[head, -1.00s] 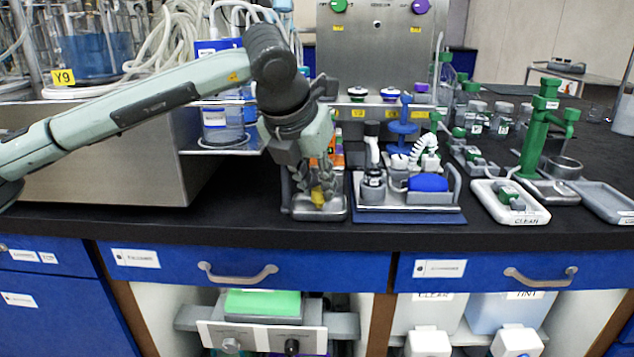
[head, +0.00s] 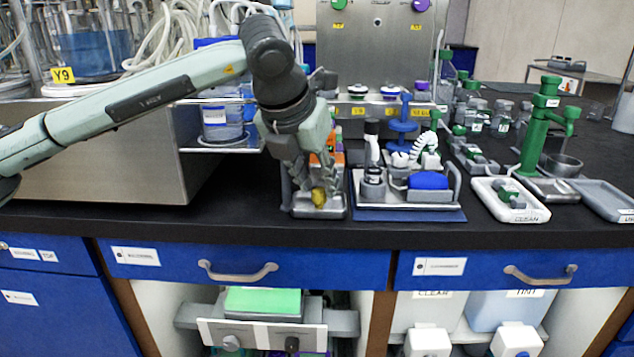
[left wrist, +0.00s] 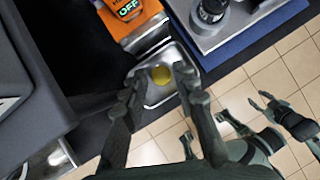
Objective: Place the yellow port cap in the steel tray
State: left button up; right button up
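The yellow port cap (head: 318,197) is in the small steel tray (head: 300,212) near the bench's front edge. The left wrist view shows the cap (left wrist: 160,75) inside the tray rim (left wrist: 155,102), with gaps between it and both fingers. My left gripper (head: 320,185) points down over the tray. Its fingers are open on either side of the cap, also in the left wrist view (left wrist: 158,84). My right gripper (left wrist: 244,105) shows at the right of the left wrist view, over the floor, with its fingertips apart and nothing between them.
An orange device (left wrist: 125,12) stands right behind the tray. To the right is a tray on a blue mat (head: 410,216) with a blue block (head: 428,181) and fittings. A white tray marked CLEAN (head: 532,213) lies farther right. A steel housing (head: 100,160) stands left.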

pick_arm(q)
jog(key=v, duration=1.1)
jog(key=shift+b, duration=0.3)
pick_arm(e)
jog(key=shift+r, duration=1.15)
